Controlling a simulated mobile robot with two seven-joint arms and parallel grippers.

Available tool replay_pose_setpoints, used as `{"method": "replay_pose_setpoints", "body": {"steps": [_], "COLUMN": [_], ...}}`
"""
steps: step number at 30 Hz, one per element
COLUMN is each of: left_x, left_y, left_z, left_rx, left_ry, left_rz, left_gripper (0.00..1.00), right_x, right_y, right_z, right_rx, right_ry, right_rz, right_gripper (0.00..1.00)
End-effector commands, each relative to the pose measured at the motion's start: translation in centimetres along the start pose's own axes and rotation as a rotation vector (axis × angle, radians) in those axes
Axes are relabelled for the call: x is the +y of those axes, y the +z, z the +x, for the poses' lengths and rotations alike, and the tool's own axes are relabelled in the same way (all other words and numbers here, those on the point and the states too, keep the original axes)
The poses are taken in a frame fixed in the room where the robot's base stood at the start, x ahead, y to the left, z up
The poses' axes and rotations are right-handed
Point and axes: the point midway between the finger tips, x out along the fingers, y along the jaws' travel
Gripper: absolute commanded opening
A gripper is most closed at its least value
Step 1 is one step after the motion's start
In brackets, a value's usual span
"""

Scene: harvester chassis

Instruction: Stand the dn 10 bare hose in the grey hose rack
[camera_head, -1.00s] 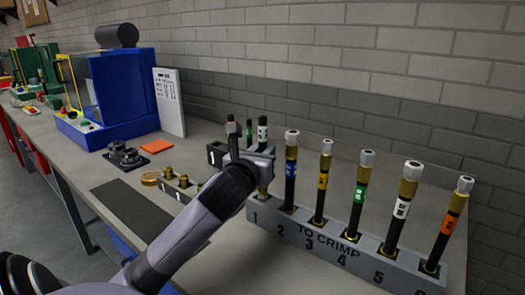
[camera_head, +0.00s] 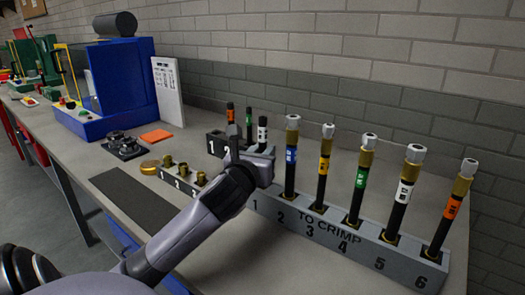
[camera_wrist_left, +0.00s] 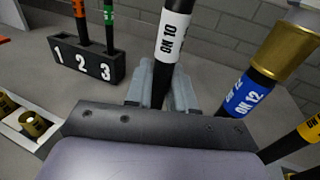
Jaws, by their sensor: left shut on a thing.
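The bare hose (camera_head: 262,132), black with a white DN 10 label, is upright in my left gripper (camera_head: 254,154). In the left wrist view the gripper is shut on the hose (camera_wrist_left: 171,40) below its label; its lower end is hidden. A long grey rack (camera_head: 340,246) marked TO CRIMP, slots 1 to 6, lies right of the gripper, with fitted hoses by 2 to 6; my gripper and arm hide part of slot 1's end. A small dark grey rack (camera_wrist_left: 75,68), numbered 1 to 3, stands left of the held hose. My right gripper is not in view.
Orange-labelled (camera_wrist_left: 79,10) and green-labelled (camera_wrist_left: 108,15) bare hoses stand in the small dark rack. A low tray (camera_head: 182,181) holds brass fittings. A blue machine (camera_head: 120,88) and white sign (camera_head: 168,90) stand behind. A dark mat (camera_head: 130,197) lies at the left.

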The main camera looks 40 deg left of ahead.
Motion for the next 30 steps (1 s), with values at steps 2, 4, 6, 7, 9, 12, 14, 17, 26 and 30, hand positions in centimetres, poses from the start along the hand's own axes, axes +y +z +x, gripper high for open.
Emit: {"method": "replay_pose_setpoints", "body": {"steps": [2, 4, 6, 7, 9, 12, 14, 17, 26, 30], "left_x": [0.0, 0.0, 0.0, 0.0, 0.0, 0.0, 0.0, 0.0, 0.0, 0.0], "left_y": [-0.3, -0.6, -0.8, -0.9, -1.1, -1.3, -1.4, -1.4, -1.5, -1.5], "left_z": [0.0, 0.0, 0.0, 0.1, 0.1, 0.1, 0.1, 0.1, 0.1, 0.1], "left_rx": [-0.002, -0.002, -0.002, -0.002, -0.002, -0.002, -0.002, -0.001, 0.001, 0.002], "left_ry": [0.000, -0.001, -0.001, -0.001, -0.001, -0.001, -0.001, 0.000, 0.000, -0.001], "left_rz": [0.001, 0.001, 0.001, 0.001, 0.001, 0.000, 0.000, 0.000, 0.000, 0.000], "left_gripper": [0.00, 0.00, 0.00, 0.00, 0.00, 0.00, 0.00, 0.00, 0.00, 0.46], "right_x": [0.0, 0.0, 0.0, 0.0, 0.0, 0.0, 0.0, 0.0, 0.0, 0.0], "right_y": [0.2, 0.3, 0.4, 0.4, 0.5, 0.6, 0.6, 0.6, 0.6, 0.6], "right_z": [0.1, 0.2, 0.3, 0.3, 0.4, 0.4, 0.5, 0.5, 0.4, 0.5], "right_rx": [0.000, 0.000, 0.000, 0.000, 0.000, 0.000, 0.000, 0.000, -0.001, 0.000], "right_ry": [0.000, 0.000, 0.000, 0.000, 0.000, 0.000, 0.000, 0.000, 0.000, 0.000], "right_rz": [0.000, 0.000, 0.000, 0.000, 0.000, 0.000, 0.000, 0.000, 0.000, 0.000], "right_gripper": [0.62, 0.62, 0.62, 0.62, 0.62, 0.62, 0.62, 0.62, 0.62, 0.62]}}
